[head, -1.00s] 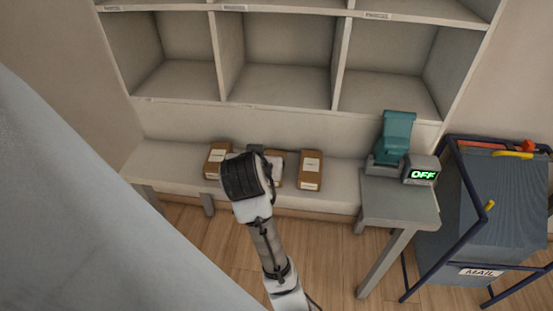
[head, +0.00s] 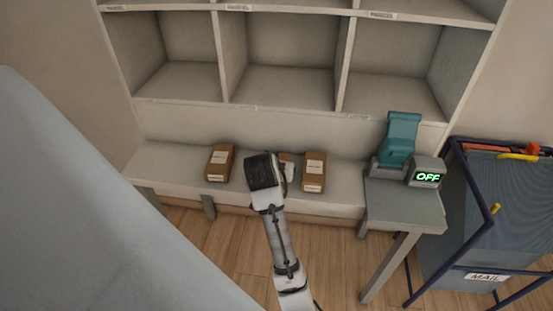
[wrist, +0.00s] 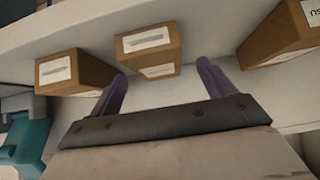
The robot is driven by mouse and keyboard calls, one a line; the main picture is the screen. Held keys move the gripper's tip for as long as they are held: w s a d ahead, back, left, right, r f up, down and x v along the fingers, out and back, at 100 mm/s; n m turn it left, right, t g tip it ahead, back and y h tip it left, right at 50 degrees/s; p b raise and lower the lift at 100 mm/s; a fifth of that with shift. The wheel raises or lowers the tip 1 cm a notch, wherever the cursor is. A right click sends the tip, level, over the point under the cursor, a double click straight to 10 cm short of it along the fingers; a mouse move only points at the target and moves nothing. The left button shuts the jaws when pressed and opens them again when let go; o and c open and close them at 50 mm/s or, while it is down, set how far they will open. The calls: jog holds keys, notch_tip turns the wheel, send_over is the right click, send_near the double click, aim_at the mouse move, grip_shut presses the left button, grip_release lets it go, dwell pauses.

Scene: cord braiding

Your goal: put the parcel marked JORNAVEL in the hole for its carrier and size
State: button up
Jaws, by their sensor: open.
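Three brown parcels with white labels lie on the low shelf. In the head view I see the left parcel (head: 220,162), the right parcel (head: 313,173) and a sliver of the middle parcel (head: 286,157), mostly hidden behind my gripper (head: 283,178). No label reads as JORNAVEL; the text is too small or cut off. In the wrist view my gripper (wrist: 161,70) is open and empty, with the middle parcel (wrist: 150,45) just beyond its fingertips. The other parcels (wrist: 75,72) (wrist: 285,33) lie to either side. The holes (head: 290,85) are in the rack above the shelf.
A side table (head: 400,205) at the right bears a teal device (head: 398,140) and a display (head: 427,172) reading OFF. A blue mail cart (head: 490,210) stands further right. Strips on the rack edges carry small labels. The shelf's left end is clear.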

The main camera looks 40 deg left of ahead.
jog(key=x, duration=0.3)
jog(key=shift+w+f, duration=0.1)
jog(key=shift+w, duration=0.15)
jog(key=c, duration=1.1)
jog(key=shift+c, duration=0.2)
